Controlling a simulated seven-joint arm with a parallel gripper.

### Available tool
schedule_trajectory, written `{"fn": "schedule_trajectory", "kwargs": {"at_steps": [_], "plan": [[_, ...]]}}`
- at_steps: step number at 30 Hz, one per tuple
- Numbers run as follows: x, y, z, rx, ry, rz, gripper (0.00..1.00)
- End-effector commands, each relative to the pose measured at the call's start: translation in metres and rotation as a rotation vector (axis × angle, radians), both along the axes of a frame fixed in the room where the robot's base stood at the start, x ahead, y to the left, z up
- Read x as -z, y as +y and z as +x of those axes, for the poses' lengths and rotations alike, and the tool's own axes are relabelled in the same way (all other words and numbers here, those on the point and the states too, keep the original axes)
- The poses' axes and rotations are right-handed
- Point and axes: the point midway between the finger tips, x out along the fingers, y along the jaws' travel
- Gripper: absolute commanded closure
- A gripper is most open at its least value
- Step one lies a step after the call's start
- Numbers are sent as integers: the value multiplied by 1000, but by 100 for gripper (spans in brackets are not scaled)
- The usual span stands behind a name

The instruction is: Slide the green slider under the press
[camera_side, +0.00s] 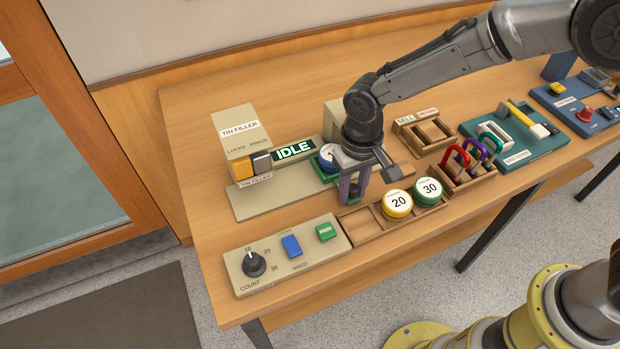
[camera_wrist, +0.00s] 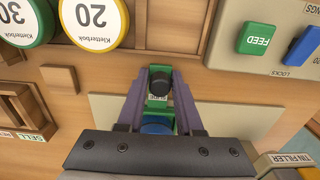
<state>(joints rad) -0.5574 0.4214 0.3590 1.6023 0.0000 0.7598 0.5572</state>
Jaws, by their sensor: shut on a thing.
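The green slider (camera_side: 329,178) is on the beige tin filler base, partly hidden by my gripper. It also shows in the wrist view (camera_wrist: 157,104), with a dark knob (camera_wrist: 159,86) standing up from it. My gripper (camera_side: 347,197) is shut on that knob; its two fingers (camera_wrist: 159,78) flank it in the wrist view. A blue-rimmed tin (camera_side: 325,157) with a white lid sits on the slider. A beige block (camera_side: 333,113) stands behind my wrist, mostly hidden; I cannot tell whether it is the press. The display (camera_side: 293,151) reads IDLE.
The tin filler tower (camera_side: 236,140) stands at the left. A control panel (camera_side: 288,254) with a count dial and blue and green buttons is in front. The yellow 20 tin (camera_side: 397,204) and green 30 tin (camera_side: 428,191) sit in a wooden rack close to my gripper's right.

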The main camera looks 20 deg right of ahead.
Motion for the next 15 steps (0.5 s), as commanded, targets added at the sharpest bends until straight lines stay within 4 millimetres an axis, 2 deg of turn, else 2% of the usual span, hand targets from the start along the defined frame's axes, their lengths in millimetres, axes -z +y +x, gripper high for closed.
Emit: {"fn": "schedule_trajectory", "kwargs": {"at_steps": [15], "plan": [[-1, -28, 1, 1, -4, 1, 100]]}}
